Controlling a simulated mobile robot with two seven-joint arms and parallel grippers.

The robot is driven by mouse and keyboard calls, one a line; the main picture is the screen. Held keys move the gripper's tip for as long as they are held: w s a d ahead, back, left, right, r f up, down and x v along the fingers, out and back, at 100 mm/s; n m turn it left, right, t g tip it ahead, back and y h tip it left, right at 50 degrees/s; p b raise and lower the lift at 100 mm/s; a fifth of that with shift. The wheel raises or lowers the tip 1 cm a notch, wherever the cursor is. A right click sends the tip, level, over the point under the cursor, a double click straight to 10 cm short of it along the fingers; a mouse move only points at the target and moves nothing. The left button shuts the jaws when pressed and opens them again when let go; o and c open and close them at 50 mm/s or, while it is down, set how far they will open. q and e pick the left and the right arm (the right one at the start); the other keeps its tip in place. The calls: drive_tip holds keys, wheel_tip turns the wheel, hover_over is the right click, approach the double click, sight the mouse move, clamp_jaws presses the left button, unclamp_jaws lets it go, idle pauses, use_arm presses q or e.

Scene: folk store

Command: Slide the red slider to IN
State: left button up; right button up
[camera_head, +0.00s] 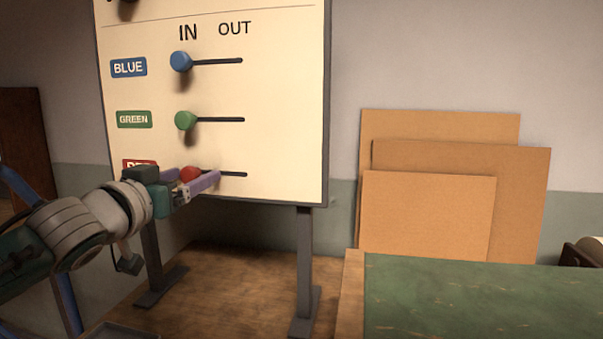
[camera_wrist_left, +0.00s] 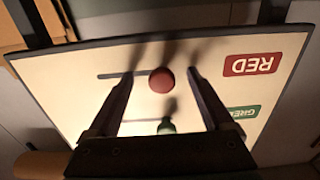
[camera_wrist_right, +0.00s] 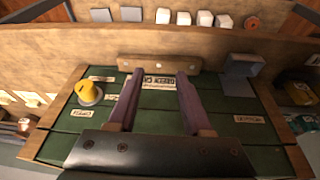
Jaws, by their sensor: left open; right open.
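The red slider knob (camera_head: 190,174) sits at the left end of its slot on the cream board (camera_head: 285,100), below the IN heading. The bare slot runs right from it, under OUT. My left gripper (camera_head: 193,178) is open in front of it, one finger on either side. The left wrist view is upside down and shows the red knob (camera_wrist_left: 162,80) between the spread fingertips, with bare slot only to its left. Contact cannot be told. My right gripper (camera_wrist_right: 156,76) is open and empty above a green panel (camera_wrist_right: 60,140).
The blue knob (camera_head: 181,62) and green knob (camera_head: 186,120) sit at the left ends of their slots above. Brown boards (camera_head: 430,215) lean on the wall. A green-topped table (camera_head: 480,300) is at right. A yellow knob (camera_wrist_right: 89,92) is in the right wrist view.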

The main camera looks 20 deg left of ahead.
use_arm(q)
drive_tip(key=shift+s, duration=0.1)
drive_tip(key=shift+p+v, duration=1)
drive_tip(key=shift+v, duration=0.4)
drive_tip(key=p+v, duration=0.2)
drive_tip(key=v, duration=0.4)
